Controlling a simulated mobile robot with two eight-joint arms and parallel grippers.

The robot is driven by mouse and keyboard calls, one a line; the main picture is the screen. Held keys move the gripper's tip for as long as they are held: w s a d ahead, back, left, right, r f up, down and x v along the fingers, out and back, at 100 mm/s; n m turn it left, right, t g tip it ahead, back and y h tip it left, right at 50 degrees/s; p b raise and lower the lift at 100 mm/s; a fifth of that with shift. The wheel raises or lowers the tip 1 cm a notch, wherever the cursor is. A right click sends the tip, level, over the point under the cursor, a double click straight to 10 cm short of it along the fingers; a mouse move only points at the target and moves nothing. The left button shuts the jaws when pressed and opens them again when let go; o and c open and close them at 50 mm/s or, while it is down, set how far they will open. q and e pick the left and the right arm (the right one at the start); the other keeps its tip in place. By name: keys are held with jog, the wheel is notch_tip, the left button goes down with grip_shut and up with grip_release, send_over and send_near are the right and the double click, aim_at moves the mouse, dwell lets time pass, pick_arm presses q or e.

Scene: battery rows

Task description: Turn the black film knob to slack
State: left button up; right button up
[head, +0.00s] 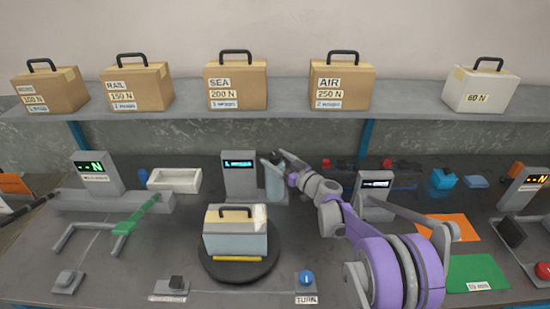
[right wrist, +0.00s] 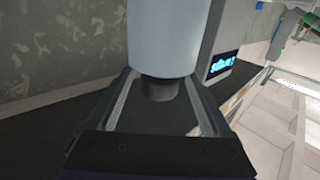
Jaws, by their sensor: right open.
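A pale blue film roll (head: 275,184) stands upright beside a grey post with a lit display (head: 238,163) at the back middle of the bench. In the right wrist view the roll (right wrist: 168,38) ends in a short dark knob (right wrist: 160,89). My right gripper (right wrist: 160,100) is open, with one finger on each side of the knob and visible gaps between. In the head view my right gripper (head: 276,158) is at the top of the roll and mostly hides the knob. The display's words are too small to read surely. My left gripper is not in view.
A strapped pale box (head: 235,240) sits on a dark round turntable (head: 240,269) in front of the roll. A blue knob (head: 306,278) marked TURN is at the front. A white tray (head: 174,180) stands left. Several handled boxes line the shelf (head: 190,112) above.

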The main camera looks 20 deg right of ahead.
jog(key=shift+w+a, duration=0.1)
jog(key=shift+w, duration=0.15)
grip_shut()
dwell(0.3)
jog(key=shift+n+g+y, duration=0.3)
jog(key=shift+y, duration=0.1)
